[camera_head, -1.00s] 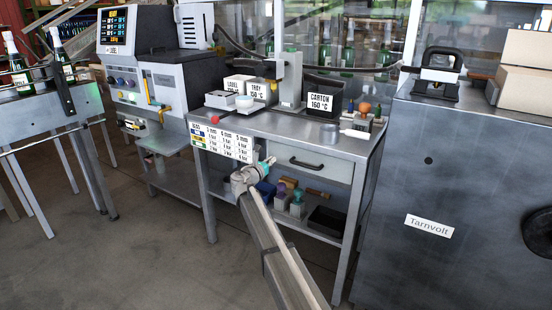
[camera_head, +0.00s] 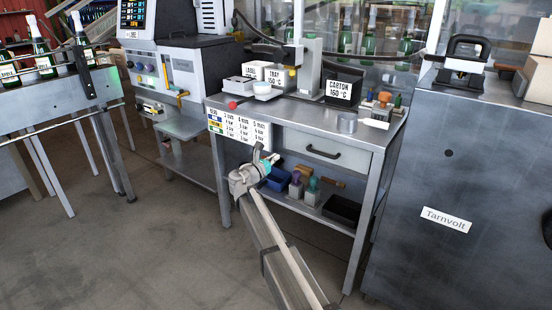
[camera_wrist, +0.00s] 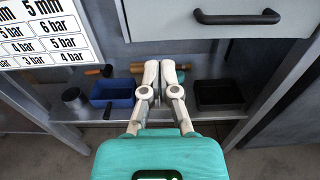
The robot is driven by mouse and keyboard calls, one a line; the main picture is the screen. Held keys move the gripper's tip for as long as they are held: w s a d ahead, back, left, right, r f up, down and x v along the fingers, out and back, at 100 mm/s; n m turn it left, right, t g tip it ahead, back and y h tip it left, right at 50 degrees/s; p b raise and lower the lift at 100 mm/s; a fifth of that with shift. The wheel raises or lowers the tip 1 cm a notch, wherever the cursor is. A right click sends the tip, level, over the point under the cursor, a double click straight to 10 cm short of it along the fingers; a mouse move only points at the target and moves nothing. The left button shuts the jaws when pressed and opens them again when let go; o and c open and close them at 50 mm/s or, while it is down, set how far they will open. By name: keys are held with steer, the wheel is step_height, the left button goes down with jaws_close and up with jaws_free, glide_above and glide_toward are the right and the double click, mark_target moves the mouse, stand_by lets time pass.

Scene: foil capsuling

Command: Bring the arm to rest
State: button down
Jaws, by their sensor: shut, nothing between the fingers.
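My gripper (camera_head: 266,156) is at the end of my arm, in front of the metal workbench (camera_head: 215,106) and below its top. In the wrist view my gripper (camera_wrist: 160,66) shows its two pale fingers together and empty. They point at the lower shelf (camera_wrist: 215,113) under the drawer (camera_wrist: 215,18). The fingers look apart from the bench and from the things on the shelf.
The shelf holds a blue bin (camera_wrist: 113,94), a black tray (camera_wrist: 219,94) and several stamps (camera_head: 296,186). A pressure chart (camera_head: 238,128) hangs on the bench front. A grey cabinet (camera_head: 430,170) stands right. Open floor (camera_head: 150,245) lies left.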

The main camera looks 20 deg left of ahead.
steer(key=shift+d, duration=0.1)
steer(key=s+d+f+m+g+h, duration=0.15)
steer(key=d+f+m+g, duration=0.35)
steer(key=d, duration=0.6)
steer(key=s+d+f+m+g, duration=0.25)
steer(key=d+m, duration=0.35)
steer(key=d, duration=0.6)
steer(key=s+d+f+m+g+h, duration=0.15)
steer(key=d+f+m, duration=0.35)
steer(key=d, duration=0.6)
steer(key=s+d+f+m+g+y, duration=0.35)
steer(key=s+d+m, duration=0.45)
steer(key=s, duration=0.3)
steer(key=s+d+f+m+g+y, duration=0.3)
steer(key=s+d+m+g+y, duration=0.15)
steer(key=s+d+m, duration=0.6)
step_height(320, 180, up, 34)
steer(key=s+a+n+p, duration=0.1)
steer(key=p, duration=3.2)
steer(key=shift+s+a+r+h+p, duration=0.15)
steer(key=shift+s+a+h+p, duration=0.15)
steer(key=shift+p, duration=0.1)
